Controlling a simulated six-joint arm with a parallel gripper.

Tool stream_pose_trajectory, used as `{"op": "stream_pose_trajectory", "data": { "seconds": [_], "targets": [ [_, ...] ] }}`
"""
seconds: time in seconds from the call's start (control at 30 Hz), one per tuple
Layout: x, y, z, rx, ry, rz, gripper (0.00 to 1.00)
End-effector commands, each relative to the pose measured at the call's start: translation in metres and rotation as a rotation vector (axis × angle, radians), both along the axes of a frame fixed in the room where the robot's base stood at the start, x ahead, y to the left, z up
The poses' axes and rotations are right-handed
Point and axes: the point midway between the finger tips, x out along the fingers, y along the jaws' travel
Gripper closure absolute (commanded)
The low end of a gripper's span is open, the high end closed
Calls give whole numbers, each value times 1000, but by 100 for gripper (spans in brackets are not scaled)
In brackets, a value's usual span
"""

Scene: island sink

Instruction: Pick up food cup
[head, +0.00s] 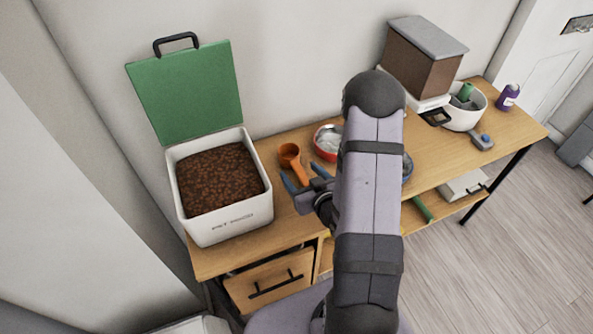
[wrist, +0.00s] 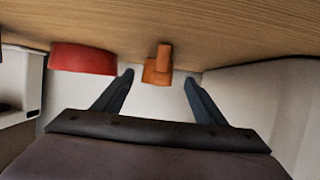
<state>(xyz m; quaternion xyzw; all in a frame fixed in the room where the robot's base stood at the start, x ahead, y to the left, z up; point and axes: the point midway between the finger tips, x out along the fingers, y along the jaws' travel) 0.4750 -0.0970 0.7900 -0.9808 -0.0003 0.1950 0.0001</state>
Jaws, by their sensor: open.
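The food cup is an orange scoop (head: 289,153) with a handle, on the wooden table between the white food bin and a red bowl. In the head view its handle points toward my gripper (head: 301,180), which is open with its fingers close to the handle. In the wrist view the orange cup (wrist: 157,68) shows between and beyond the two dark fingertips of my open gripper (wrist: 158,76). I cannot tell from the views whether a finger touches it. Nothing is held.
The open food bin (head: 240,215) full of brown kibble, with its green lid (head: 187,92) raised, stands left of the cup. The red bowl (head: 322,152) is close on the right; it also shows in the wrist view (wrist: 84,59). A feeder (head: 420,60) and white pot (head: 465,119) stand farther right.

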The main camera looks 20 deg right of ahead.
Motion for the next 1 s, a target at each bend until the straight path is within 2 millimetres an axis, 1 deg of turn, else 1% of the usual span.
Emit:
{"op": "stream_pose_trajectory", "data": {
  "seconds": [0.27,0.6,0.7,0.8,1.0],
  "targets": [
    [7,0,-1,-1,0,0,35],
    [42,-2,-13,-1,0,1,35],
    [48,-2,-17,0,1,0,35],
    [52,-2,-18,0,1,0,35],
    [52,-2,-18,0,0,0,35]
  ]
}}
